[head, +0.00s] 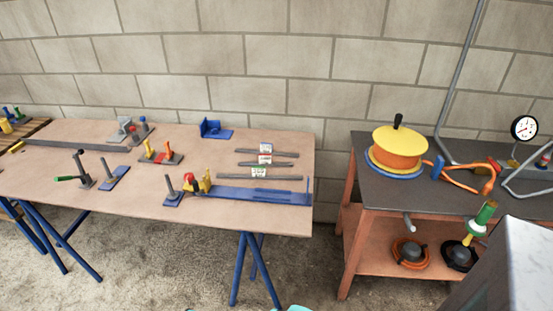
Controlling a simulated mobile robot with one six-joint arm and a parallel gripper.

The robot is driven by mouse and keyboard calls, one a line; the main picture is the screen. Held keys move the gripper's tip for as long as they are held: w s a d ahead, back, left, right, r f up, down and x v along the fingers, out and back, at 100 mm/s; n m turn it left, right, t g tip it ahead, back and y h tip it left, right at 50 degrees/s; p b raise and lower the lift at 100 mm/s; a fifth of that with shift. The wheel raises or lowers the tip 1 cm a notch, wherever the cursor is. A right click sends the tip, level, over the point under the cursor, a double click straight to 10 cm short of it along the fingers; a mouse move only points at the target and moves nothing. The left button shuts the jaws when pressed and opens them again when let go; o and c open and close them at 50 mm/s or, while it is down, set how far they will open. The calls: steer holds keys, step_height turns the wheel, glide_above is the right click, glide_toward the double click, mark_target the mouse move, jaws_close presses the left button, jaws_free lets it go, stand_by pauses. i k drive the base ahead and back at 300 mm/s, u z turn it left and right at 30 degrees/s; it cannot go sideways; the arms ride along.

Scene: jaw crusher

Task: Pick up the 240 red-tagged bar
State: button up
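Three thin dark grey bars lie side by side on the right part of the wooden-topped table, each with a small white tag at its middle. The tag numbers are too small to read, so I cannot tell which bar is the 240. All three bars lie flat and apart from each other.
A blue bracket (216,130) stands behind the bars' left ends. A long blue flat fixture (250,195) with a yellow clamp (205,182) lies in front. The table (180,190) ends just right of the bars. A separate dark-topped bench (400,198) stands beyond a gap.

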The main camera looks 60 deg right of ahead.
mark_target(265, 160)
steer(key=u, duration=0.05)
steer(key=i, duration=1)
steer(key=z, duration=0.05)
